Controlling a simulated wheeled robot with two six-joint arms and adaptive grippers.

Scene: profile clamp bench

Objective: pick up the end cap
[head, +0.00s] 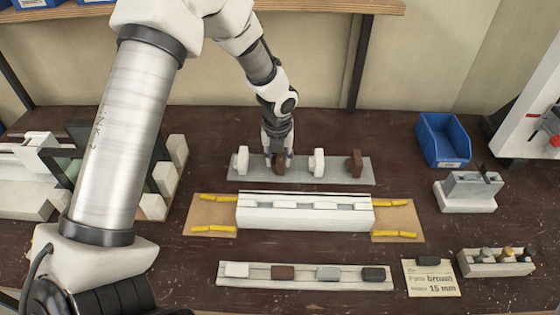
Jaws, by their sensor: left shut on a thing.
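My left gripper (278,158) reaches down to a grey plate (302,178) at the back middle of the bench. It is shut on a brown upright piece, which I take to be the end cap (280,169); the fingers partly hide it. A white piece (241,160) stands on the plate just left of the gripper. Another white piece (317,162) and a second brown piece (354,164) stand to the right. I cannot tell whether the held piece still touches the plate. My right gripper is out of view.
In front of the plate lies a white profile fixture (305,217) with yellow strips at its ends. A tray of small blocks (303,284) and a card reading brown, 15 mm (432,286) are nearer. A blue bin (443,140) stands at the right.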

